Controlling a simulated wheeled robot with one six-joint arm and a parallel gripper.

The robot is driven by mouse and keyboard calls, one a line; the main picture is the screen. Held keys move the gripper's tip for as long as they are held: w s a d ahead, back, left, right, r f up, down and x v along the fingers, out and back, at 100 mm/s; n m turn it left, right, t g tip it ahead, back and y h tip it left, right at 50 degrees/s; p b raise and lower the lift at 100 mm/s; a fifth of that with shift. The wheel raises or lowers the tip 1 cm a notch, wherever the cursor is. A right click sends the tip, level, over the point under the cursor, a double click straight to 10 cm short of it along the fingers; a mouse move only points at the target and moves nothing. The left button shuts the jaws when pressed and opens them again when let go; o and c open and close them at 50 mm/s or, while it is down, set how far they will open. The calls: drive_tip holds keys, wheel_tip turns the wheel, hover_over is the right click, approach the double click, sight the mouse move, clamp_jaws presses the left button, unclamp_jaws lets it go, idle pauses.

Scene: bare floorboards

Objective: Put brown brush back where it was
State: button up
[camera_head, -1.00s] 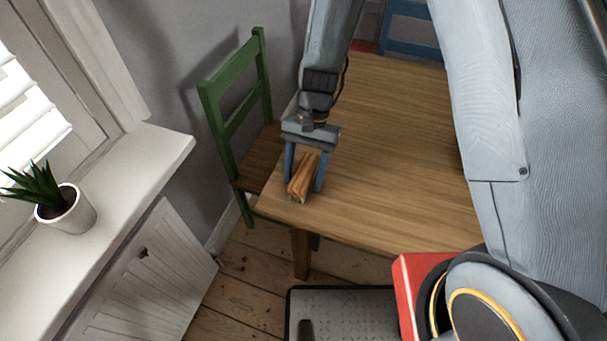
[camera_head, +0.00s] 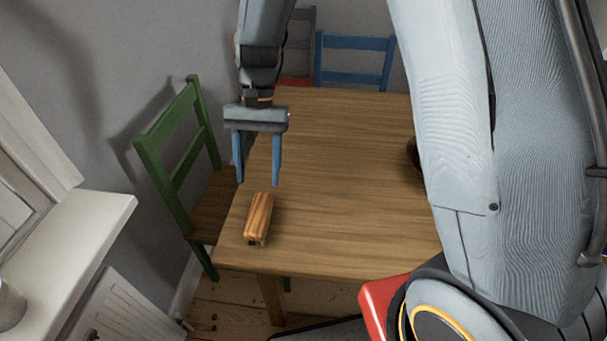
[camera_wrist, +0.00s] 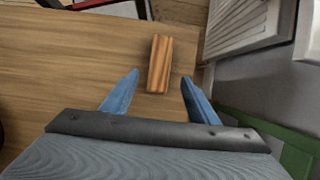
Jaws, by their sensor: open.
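The brown brush (camera_head: 259,217) lies on the wooden table (camera_head: 335,170), close to its near left corner. It also shows in the wrist view (camera_wrist: 159,64), beyond the fingertips and between their lines. My gripper (camera_head: 257,184) is open and empty, with its two blue fingers apart. In the head view it is above and behind the brush, clear of it. In the wrist view the gripper (camera_wrist: 158,82) frames the near end of the brush.
A green chair (camera_head: 172,160) stands at the table's left side, and a blue chair (camera_head: 354,45) at the far side. A dark round object (camera_head: 413,155) is partly hidden behind my arm. A white windowsill (camera_head: 70,235) is at left. The table's middle is clear.

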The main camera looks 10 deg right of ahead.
drive_tip(key=s+d+r+n+t, duration=0.1)
drive_tip(key=s+d, duration=0.2)
drive_tip(key=d, duration=0.3)
drive_tip(key=s+d+r+n+t+h, duration=0.1)
drive_tip(key=s+d+t, duration=0.1)
drive_tip(key=d, duration=0.4)
drive_tip(key=s+d+r+n+t, duration=0.1)
drive_tip(key=s+d+n, duration=0.1)
drive_tip(key=d, duration=0.4)
drive_tip(key=shift+s+d+r+t, duration=0.25)
drive_tip(key=shift+s+t, duration=0.15)
drive_tip(key=shift+s, duration=0.45)
